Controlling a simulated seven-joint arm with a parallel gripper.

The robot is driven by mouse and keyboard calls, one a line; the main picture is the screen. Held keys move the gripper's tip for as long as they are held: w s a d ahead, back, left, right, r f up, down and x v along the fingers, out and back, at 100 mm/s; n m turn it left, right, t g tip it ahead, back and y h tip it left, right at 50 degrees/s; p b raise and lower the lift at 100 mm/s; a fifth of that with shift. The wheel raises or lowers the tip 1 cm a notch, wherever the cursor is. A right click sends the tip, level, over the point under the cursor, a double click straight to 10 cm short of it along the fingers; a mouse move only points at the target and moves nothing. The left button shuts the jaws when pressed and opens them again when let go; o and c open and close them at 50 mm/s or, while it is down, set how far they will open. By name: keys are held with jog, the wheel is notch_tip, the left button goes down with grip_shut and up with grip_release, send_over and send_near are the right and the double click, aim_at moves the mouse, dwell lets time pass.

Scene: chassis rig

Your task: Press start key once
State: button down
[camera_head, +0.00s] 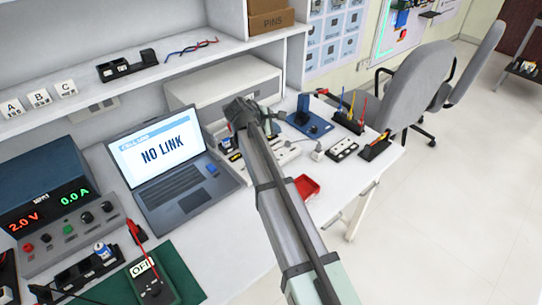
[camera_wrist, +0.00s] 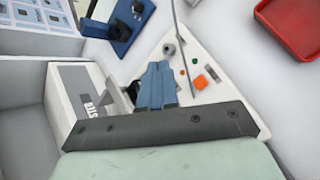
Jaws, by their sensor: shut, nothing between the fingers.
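I cannot pick out a key marked start in either view. In the head view my gripper (camera_head: 239,113) is over the bench, right of the open laptop (camera_head: 172,188), whose screen reads NO LINK. My arm hides part of the bench there.
A red tray (camera_head: 306,187) lies right of my arm, and a blue device (camera_head: 309,123) stands behind it. A power supply (camera_head: 40,207) with lit digits and a meter (camera_head: 153,286) are at the left. A shelf (camera_head: 150,88) overhangs the back.

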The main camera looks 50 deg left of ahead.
jog(key=shift+s+a+r, duration=0.15)
jog(key=shift+s+a, duration=0.35)
jog(key=shift+s, duration=0.3)
jog(key=shift+f, duration=4.4)
jog(key=shift+f, duration=0.2)
jog(key=shift+f, duration=0.25)
jog(key=shift+f, duration=0.45)
jog(key=shift+r, duration=0.9)
